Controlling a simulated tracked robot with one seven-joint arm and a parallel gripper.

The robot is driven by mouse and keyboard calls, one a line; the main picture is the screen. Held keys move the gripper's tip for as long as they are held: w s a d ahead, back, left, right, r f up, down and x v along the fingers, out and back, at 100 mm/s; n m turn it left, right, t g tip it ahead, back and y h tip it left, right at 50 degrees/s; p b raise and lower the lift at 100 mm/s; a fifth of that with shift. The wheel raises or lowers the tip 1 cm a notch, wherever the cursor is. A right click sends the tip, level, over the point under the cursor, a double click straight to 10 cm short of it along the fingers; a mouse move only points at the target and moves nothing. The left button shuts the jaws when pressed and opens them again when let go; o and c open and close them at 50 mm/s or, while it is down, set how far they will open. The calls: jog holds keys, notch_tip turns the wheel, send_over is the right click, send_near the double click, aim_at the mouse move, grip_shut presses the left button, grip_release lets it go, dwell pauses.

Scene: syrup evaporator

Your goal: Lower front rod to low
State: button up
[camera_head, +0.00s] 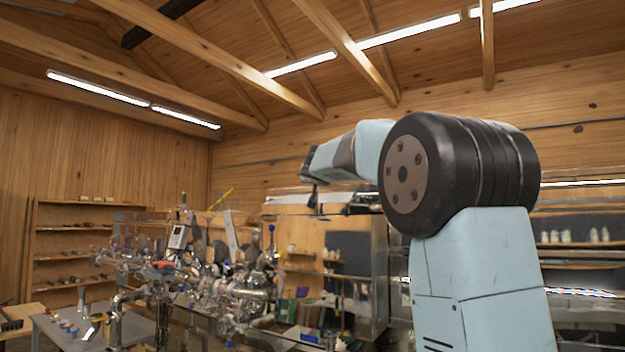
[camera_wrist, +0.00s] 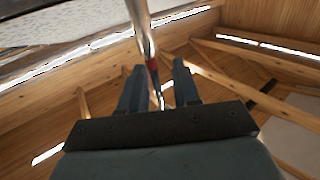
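In the wrist view, a shiny metal rod (camera_wrist: 141,25) with a dark red band comes down from the top edge and runs between the two fingers of my gripper (camera_wrist: 157,70). The fingers stand apart, with a gap visible on both sides of the rod. I cannot tell whether either finger touches it. Which rod this is, and its height setting, cannot be told. In the head view, my arm reaches away to the evaporator's metal hood (camera_head: 378,270); the gripper is too small and dark there to make out.
Metal pipes and valves (camera_head: 245,285) crowd the middle left, with an upright blue-knobbed rod (camera_head: 271,240) among them. A grey table (camera_head: 65,338) with small items stands at lower left. Wooden shelves (camera_head: 80,245) line the left wall.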

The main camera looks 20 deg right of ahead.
jog(key=shift+s, duration=0.1)
jog(key=v, duration=1.3)
jog(key=shift+s, duration=0.3)
jog(key=shift+a, duration=0.15)
